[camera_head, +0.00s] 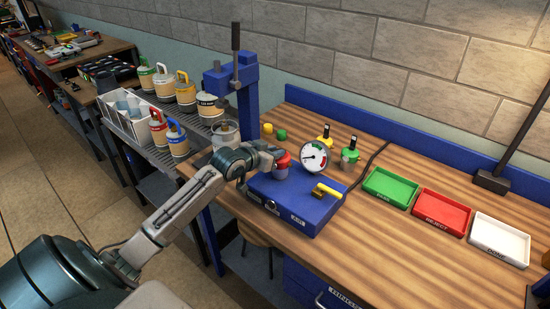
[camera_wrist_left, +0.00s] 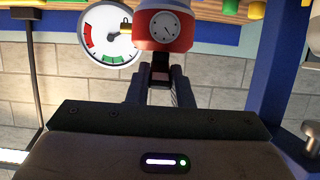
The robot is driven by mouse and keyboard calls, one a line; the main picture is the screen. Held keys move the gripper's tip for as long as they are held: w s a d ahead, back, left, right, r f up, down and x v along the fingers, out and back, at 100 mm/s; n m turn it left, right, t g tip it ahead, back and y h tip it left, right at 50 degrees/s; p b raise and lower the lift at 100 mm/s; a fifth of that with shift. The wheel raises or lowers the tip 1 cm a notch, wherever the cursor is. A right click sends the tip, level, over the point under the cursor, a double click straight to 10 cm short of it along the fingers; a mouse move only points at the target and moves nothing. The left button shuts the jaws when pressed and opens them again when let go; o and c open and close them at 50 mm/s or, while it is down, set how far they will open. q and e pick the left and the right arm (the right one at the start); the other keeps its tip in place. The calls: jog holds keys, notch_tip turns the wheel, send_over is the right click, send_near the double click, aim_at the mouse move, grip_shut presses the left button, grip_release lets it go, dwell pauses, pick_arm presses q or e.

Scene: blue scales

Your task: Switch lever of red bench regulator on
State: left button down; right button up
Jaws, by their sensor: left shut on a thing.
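The red bench regulator (camera_head: 282,160) stands on a blue box (camera_head: 295,206) on the wooden bench, beside a round white gauge (camera_head: 314,155). My left gripper (camera_head: 270,158) is at the regulator's left side. In the left wrist view its fingers (camera_wrist_left: 160,88) are shut on a small dark piece below the red body, apparently the lever. The fingers hide most of it, so its position is unclear. My right gripper is not in view.
A yellow handle (camera_head: 326,191) sits on the box's right side. Green (camera_head: 391,188), red (camera_head: 441,212) and white (camera_head: 500,239) trays lie to the right. A blue press (camera_head: 245,88) stands behind, left. Small green and yellow fittings stand at the back.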

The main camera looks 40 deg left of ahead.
pick_arm(q)
jog(key=shift+s+f+t+b, duration=0.2)
jog(key=shift+f+t+b, duration=0.5)
jog(key=shift+t+b, duration=0.5)
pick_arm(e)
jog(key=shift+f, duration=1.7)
pick_arm(q)
jog(key=c, duration=1.3)
grip_release()
jog(key=shift+a, duration=0.1)
jog(key=shift+r, duration=0.1)
jog(key=shift+s+a+r+p, duration=0.15)
jog(key=shift+s+r, duration=0.15)
jog(key=shift+s, duration=1.45)
jog(key=shift+s+a+r+p, duration=0.15)
jog(key=shift+s+r, duration=0.1)
jog(key=shift+s, duration=1.55)
jog(key=shift+s+a+r+p, duration=0.15)
jog(key=shift+s+r, duration=0.15)
jog(key=shift+s, duration=1.45)
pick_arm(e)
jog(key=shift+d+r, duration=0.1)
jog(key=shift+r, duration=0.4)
